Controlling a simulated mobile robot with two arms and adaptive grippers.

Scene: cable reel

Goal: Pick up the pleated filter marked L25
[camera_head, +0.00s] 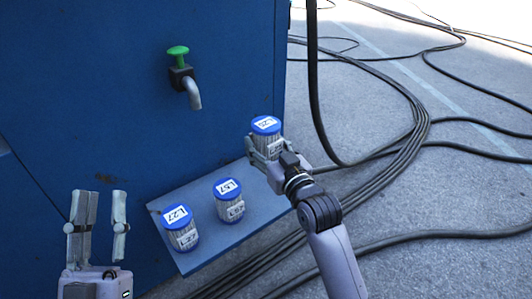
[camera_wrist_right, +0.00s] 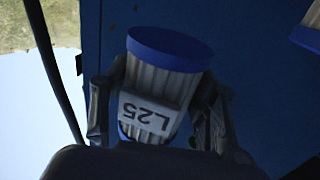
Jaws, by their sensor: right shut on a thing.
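The pleated filter marked L25 (camera_head: 266,127) has a blue cap and a pale ribbed body. It is held in my right gripper (camera_head: 266,155), above the right end of the blue shelf. The right wrist view shows the filter (camera_wrist_right: 170,62) upside-down label and all, between both fingers of the right gripper (camera_wrist_right: 160,115), which is shut on it. From these views I cannot tell how far its base is from the shelf. My left gripper (camera_head: 98,225) is open and empty at the lower left, apart from the shelf.
Filters marked L27 (camera_head: 180,229) and L57 (camera_head: 229,201) stand on the blue shelf (camera_head: 200,258). A tap with a green handle (camera_head: 178,51) juts from the blue cabinet (camera_head: 100,100) above. Black cables (camera_head: 420,105) lie on the ground at right, and one hangs near the held filter.

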